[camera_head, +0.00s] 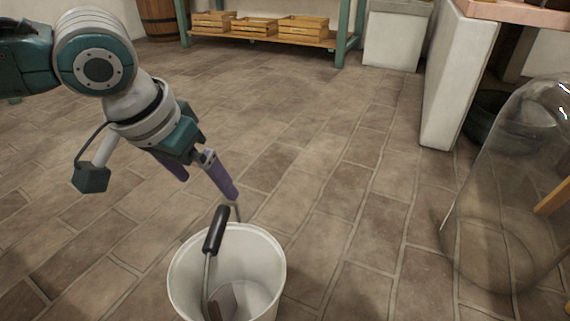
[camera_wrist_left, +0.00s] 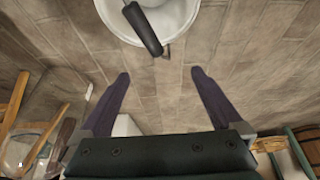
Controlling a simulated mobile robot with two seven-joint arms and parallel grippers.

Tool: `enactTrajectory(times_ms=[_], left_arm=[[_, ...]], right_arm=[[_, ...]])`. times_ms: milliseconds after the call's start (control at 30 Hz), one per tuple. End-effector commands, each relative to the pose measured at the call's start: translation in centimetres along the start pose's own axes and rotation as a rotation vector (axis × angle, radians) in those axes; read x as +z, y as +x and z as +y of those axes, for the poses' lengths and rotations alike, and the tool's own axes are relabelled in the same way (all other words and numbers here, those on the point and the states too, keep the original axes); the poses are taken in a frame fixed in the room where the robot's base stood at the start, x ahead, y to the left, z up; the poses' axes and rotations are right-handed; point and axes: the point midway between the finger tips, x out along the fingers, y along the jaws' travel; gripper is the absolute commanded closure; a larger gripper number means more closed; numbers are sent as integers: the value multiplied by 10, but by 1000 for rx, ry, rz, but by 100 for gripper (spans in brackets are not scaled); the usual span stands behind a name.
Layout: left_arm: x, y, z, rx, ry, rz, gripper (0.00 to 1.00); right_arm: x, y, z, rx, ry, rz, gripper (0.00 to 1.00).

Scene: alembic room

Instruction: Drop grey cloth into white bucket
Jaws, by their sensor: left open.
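The white bucket (camera_head: 268,262) stands upright on the floor at the bottom centre of the head view, its dark-gripped handle raised over the opening. It also shows at the top of the left wrist view (camera_wrist_left: 110,17). A small grey-brown piece (camera_head: 222,302) lies inside the bucket; it looks like the grey cloth, partly hidden by the handle and cut off by the frame. My left gripper (camera_head: 209,187) is open, its purple fingers apart and empty, just beyond and above the bucket's far rim. The wrist view shows clear floor between its fingertips (camera_wrist_left: 160,75). My right gripper is not in view.
A large clear glass vessel (camera_head: 500,215) stands at the right. Behind it are a dark green bowl (camera_head: 485,112) and a white block support (camera_head: 443,75). Wooden crates (camera_head: 300,29) sit on a low shelf at the back. The tiled floor between is clear.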

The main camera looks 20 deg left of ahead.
Motion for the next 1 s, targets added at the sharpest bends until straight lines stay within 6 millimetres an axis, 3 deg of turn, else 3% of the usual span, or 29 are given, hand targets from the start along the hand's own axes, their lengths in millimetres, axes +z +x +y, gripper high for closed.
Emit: enactTrajectory(times_ms=[300, 500, 1000], left_arm=[[-3, -59, 0, 0, 1, 0, 0], [-2, -90, -1, -2, 0, -1, 0], [0, -98, 0, -1, 0, 0, 0]], right_arm=[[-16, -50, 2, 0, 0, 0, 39], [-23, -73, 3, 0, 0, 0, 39], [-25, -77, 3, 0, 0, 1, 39]])
